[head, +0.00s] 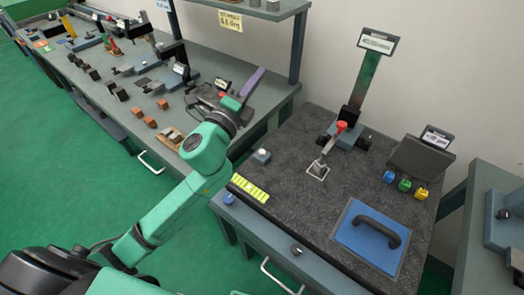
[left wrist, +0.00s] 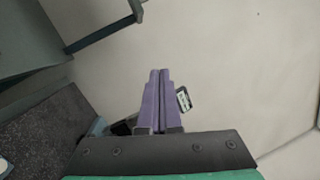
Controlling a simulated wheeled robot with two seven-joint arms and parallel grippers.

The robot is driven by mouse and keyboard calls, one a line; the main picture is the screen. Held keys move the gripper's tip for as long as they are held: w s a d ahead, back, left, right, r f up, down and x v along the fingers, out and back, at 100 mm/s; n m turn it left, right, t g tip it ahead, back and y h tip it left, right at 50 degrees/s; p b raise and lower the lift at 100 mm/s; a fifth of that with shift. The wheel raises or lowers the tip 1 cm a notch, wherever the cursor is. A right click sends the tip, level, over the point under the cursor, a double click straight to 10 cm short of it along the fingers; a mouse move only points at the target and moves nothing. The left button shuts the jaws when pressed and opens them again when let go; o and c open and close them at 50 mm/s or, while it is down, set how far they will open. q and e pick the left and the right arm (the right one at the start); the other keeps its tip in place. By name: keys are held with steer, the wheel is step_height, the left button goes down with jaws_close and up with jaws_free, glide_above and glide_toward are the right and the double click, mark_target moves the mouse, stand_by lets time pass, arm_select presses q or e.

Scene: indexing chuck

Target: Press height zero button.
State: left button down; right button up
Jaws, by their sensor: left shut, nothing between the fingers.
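My left gripper (head: 257,76), with purple fingers, is raised in the head view, over the area between the long bench and the granite table. Its fingers are together and empty, as the left wrist view also shows (left wrist: 157,78). A height stand (head: 364,80) with a label plate rises at the back. I cannot read which part is the height zero button. My right gripper is not in view.
A red-topped lever (head: 341,127) stands mid-table. A blue plate with a black handle (head: 368,238) lies at the front right. A yellow strip (head: 249,188) lies at the left edge.

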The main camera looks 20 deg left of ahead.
arm_select(q)
steer(key=s+d+f+m+g+h, duration=0.2)
steer(key=d+m+g+h, duration=0.75)
steer(key=m, duration=1.35)
steer(key=w+a+f+m+g+y, duration=0.1)
steer(key=a+f+m+g+y, duration=0.3)
steer(key=a+f+m+y, duration=0.3)
step_height(320, 180, down, 4)
steer(key=shift+w+a+r+y, duration=0.25)
steer(key=shift+a+y, duration=0.2)
steer(key=shift+a, duration=0.8)
steer(key=shift+f, duration=0.15)
steer(key=b, duration=0.5)
glide_above(262, 152)
steer(key=a, duration=0.1)
step_height(262, 152, down, 8)
steer(key=shift+s+a+r, duration=0.1)
steer(key=shift+s+r, duration=0.05)
steer(key=shift+f, duration=0.45)
